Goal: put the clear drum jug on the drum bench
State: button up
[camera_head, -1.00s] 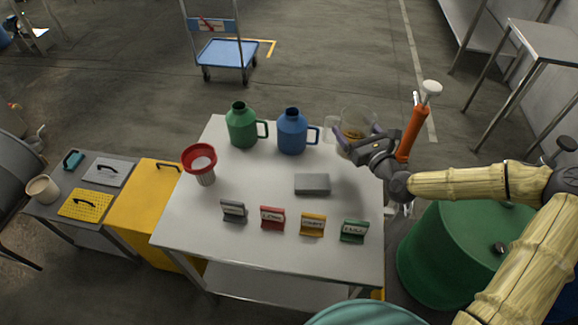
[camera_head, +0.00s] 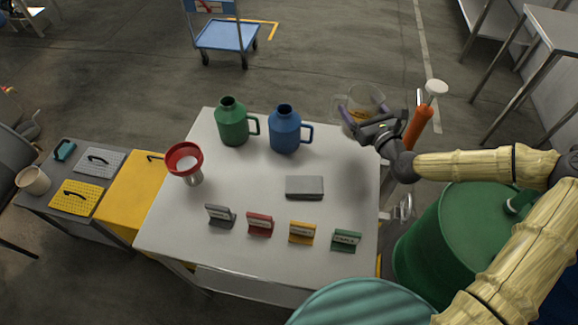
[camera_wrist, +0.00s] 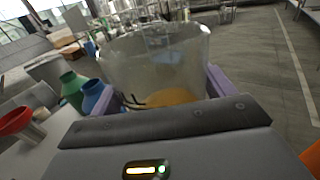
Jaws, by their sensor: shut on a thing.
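The clear jug (camera_head: 366,100) holds a little amber liquid and looks upright. My gripper (camera_head: 358,118) is shut on it at the far right corner of the white bench. In the wrist view the clear jug (camera_wrist: 155,65) fills the middle, between the purple finger pads. The white bench (camera_head: 250,235) bears a green jug (camera_head: 232,124), a blue jug (camera_head: 285,132), a red funnel (camera_head: 184,160), a grey block (camera_head: 304,187) and a row of small coloured signs. I cannot read which bench is the drum bench.
A green drum (camera_head: 455,240) stands right of the bench, under my arm. An orange-handled tool (camera_head: 419,126) is close beside my gripper. A yellow cabinet (camera_head: 135,195) stands at left. A blue cart (camera_head: 226,36) stands on open floor behind.

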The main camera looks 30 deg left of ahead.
jog(key=shift+f, duration=3.1)
jog(key=shift+f, duration=1.85)
jog(key=shift+f, duration=0.1)
jog(key=o, duration=1.3)
jog(key=shift+c, duration=0.2)
